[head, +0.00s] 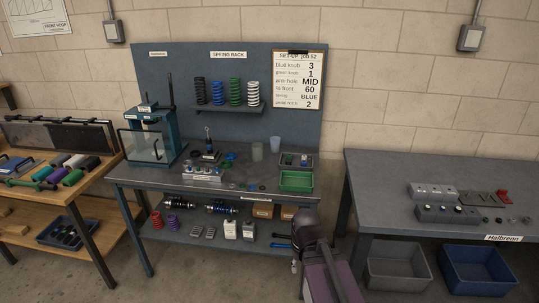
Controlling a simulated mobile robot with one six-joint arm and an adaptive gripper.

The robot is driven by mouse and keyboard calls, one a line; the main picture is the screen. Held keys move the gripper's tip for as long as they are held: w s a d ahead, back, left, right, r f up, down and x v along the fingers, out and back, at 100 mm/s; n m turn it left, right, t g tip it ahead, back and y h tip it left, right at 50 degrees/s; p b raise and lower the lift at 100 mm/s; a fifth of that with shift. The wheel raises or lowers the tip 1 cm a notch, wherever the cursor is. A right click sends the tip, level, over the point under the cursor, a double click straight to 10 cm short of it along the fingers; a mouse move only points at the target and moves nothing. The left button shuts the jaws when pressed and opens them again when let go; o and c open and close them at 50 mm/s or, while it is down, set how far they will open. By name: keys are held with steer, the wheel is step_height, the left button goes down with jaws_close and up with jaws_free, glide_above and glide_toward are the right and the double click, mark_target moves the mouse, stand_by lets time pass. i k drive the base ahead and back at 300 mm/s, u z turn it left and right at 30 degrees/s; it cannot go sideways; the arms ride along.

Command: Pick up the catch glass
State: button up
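Two small translucent cups stand upright on the middle workbench, right of its centre. One is a grey-green cup (257,152), and the other is a paler cup (275,145) just behind it to the right. Either could be the catch glass; I cannot tell which from this view. My arm is folded low at the bottom centre, in front of the bench and well apart from both cups. A small light part at its left side may be my gripper (295,266). It is too small to tell whether it is open or shut.
A green tray (296,181) and a grey parts tray sit right of the cups. Small parts lie in front of them. A blue press frame (152,135) stands at the left. A spring rack (228,108) hangs behind. Another bench (390,180) stands at the right.

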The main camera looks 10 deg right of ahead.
mark_target(257, 152)
steer(key=u, duration=0.1)
steer(key=i, duration=0.95)
steer(key=z, duration=0.1)
steer(key=k, duration=0.65)
steer(key=z, duration=0.1)
steer(key=i, duration=0.5)
